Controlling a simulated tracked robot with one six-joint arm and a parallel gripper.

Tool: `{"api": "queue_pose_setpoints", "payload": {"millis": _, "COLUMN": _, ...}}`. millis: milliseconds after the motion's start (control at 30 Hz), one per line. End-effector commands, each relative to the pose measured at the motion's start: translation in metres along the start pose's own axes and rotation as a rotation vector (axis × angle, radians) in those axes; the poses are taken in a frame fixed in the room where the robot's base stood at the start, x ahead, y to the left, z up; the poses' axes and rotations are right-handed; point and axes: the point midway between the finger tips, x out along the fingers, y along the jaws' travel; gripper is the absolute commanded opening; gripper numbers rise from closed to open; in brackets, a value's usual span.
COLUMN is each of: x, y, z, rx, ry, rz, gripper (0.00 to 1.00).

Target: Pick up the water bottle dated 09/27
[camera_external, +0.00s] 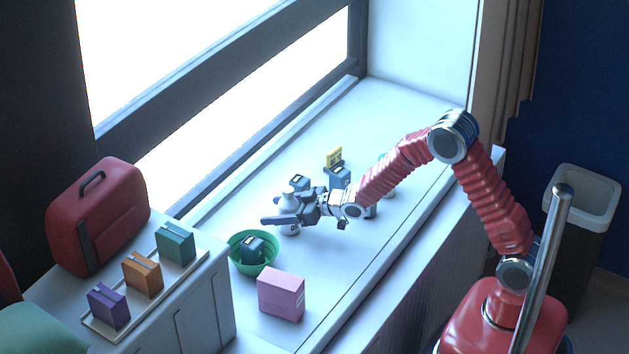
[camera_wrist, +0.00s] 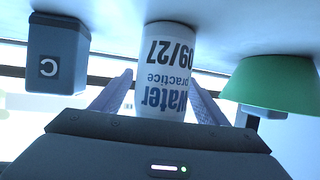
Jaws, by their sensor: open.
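The water bottle (camera_wrist: 165,65) is white, and its label reads "Water practice 09/27"; it appears upside down in the wrist view. In the external view the bottle (camera_external: 289,229) stands upright on the white ledge, partly hidden by my gripper (camera_external: 284,209). My gripper (camera_wrist: 160,84) is open, with one finger on each side of the bottle. I cannot tell whether either finger touches it. The date on the label is clear in the wrist view.
A green bowl (camera_external: 234,255) holding a dark block (camera_external: 254,248) is close by; the bowl (camera_wrist: 275,80) also shows in the wrist view. A dark block marked C (camera_wrist: 57,62) stands on the bottle's other side. A pink box (camera_external: 281,295) stands in front.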

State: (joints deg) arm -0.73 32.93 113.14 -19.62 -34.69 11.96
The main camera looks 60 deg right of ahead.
Motion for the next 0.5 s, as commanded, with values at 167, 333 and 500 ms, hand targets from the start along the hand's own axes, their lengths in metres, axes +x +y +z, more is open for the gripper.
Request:
{"api": "queue_pose_setpoints", "payload": {"millis": 167, "x": -0.0001, "y": 0.0001, "z": 0.0, "rx": 0.0, "ry": 0.0, "rz": 0.0, "gripper": 0.61}}
{"api": "queue_pose_setpoints", "payload": {"millis": 333, "x": -0.0001, "y": 0.0001, "z": 0.0, "rx": 0.0, "ry": 0.0, "rz": 0.0, "gripper": 0.49}}
{"api": "queue_pose_setpoints", "payload": {"millis": 500, "x": -0.0001, "y": 0.0001, "z": 0.0, "rx": 0.0, "ry": 0.0, "rz": 0.0, "gripper": 0.37}}
